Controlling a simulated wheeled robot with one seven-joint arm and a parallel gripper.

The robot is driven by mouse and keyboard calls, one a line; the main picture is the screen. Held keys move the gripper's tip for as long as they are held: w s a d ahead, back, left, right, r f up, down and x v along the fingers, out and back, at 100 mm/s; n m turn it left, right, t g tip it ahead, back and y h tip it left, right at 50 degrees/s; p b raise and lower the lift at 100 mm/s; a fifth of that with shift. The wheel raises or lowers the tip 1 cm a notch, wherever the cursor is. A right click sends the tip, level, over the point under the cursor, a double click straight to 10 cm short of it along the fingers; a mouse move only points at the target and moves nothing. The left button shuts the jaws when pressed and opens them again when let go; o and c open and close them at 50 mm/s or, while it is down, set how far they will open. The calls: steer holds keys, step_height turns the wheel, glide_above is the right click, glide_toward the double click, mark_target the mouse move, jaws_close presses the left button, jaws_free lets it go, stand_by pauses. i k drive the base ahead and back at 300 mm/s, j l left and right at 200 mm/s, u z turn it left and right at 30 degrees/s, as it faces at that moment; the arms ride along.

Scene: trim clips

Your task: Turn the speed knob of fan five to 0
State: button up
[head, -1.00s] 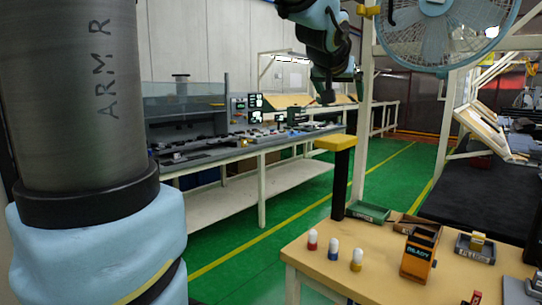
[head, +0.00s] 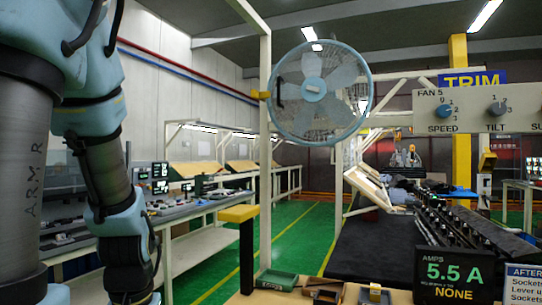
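The fan 5 control panel (head: 470,98) is a pale board at the upper right, marked FAN 5. Its blue speed knob (head: 444,111) sits above the word SPEED, with small numbers around it. Its pointer is too small to read for certain. The blue caged fan (head: 321,92) hangs on a pale post left of the panel. My arm runs down the left side, well away from the panel. My gripper does not show; the arm leaves the picture at the bottom.
A dark display (head: 454,274) reads AMPS 5.5 A and NONE. A partly cut-off sign (head: 522,284) stands beside it. Green floor (head: 302,225) lies clear behind.

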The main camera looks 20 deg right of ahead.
mark_target(444, 111)
steer(key=z, duration=0.9)
